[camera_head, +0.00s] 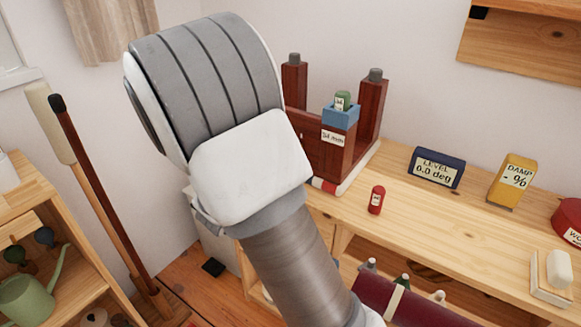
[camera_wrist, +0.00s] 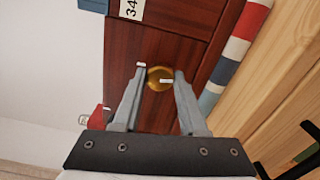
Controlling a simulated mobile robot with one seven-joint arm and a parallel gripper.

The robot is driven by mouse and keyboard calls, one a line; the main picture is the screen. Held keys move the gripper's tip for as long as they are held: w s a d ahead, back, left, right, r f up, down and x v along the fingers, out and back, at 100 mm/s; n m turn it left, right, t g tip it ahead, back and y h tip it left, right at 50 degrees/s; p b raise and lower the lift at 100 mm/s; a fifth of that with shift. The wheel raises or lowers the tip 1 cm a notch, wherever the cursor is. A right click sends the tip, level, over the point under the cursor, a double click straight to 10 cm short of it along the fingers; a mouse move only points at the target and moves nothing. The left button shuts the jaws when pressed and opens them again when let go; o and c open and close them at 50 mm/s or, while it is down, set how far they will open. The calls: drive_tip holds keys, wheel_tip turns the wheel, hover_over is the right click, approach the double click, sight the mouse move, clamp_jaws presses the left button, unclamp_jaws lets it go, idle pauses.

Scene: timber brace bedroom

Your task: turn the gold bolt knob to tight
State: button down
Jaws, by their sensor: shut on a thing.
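The gold bolt knob (camera_wrist: 156,84) shows in the wrist view, round, on the face of a dark red-brown timber frame (camera_wrist: 190,18). A short pale pointer line lies across the knob, pointing right in that view. My gripper (camera_wrist: 160,74) has one finger on each side of the knob and is shut on it. A small white mark (camera_wrist: 141,64) shows by the left fingertip. In the head view my arm hides the knob and gripper; the timber frame (camera_head: 369,108) stands behind it on the bench.
The bench (camera_head: 400,207) holds a small red bottle (camera_head: 376,200), a blue level display reading 0.0 deg (camera_head: 437,168), and a yellow damp meter (camera_head: 512,181). A blue block (camera_head: 340,115) sits on the frame. A red, white and blue striped strip (camera_wrist: 235,48) runs beside the frame.

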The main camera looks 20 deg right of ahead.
drive_tip(key=shift+m+b, duration=0.9)
drive_tip(key=shift+b, duration=0.2)
drive_tip(key=shift+c, duration=2.3)
unclamp_jaws()
drive_tip(key=shift+s+a, duration=0.1)
drive_tip(key=p+v, duration=0.3)
drive_tip(key=v, duration=1.4)
drive_tip(key=shift+a, duration=0.1)
